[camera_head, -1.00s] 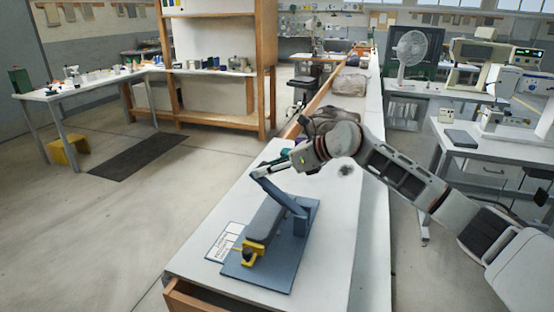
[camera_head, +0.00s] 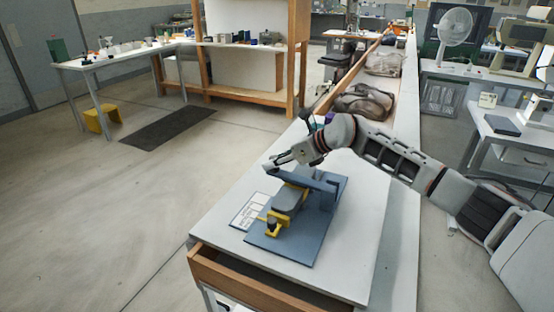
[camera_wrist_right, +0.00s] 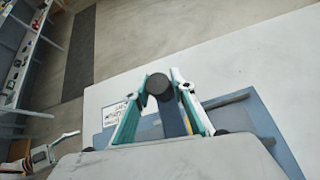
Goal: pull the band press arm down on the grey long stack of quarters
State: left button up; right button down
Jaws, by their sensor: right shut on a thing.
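The press stands on a blue base plate (camera_head: 315,236) on the white bench. The grey long stack (camera_head: 287,201) lies along it, with a yellow clamp (camera_head: 274,224) at its near end. The blue press arm (camera_head: 316,181) now lies low, near level, across the far end of the stack; I cannot tell whether it touches. My right gripper (camera_head: 274,164) is shut on the arm's free end. In the right wrist view its teal fingers stand on both sides of a dark round knob (camera_wrist_right: 158,84). A part that looks like my left gripper (camera_wrist_right: 45,153) shows at that view's lower left; its jaws are unclear.
A white printed card (camera_head: 249,210) lies left of the plate. The white bench top (camera_head: 350,262) is clear in front and to the right. A wooden drawer edge (camera_head: 255,285) runs along the front. Dark bags (camera_head: 362,103) lie farther back on the bench.

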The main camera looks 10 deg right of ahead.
jog(key=shift+s+a+f, duration=0.15)
jog(key=shift+a+f, duration=0.05)
jog(key=shift+f, duration=0.3)
jog(key=c, duration=1.7)
grip_release()
jog(key=shift+d+r, duration=0.1)
jog(key=shift+s+d+r, duration=0.1)
jog(key=shift+d+r, duration=0.3)
jog(key=shift+d, duration=0.05)
jog(key=v, duration=1)
jog(key=shift+s+d+r, duration=0.15)
jog(key=shift+s+r, duration=0.1)
jog(key=shift+r, duration=0.05)
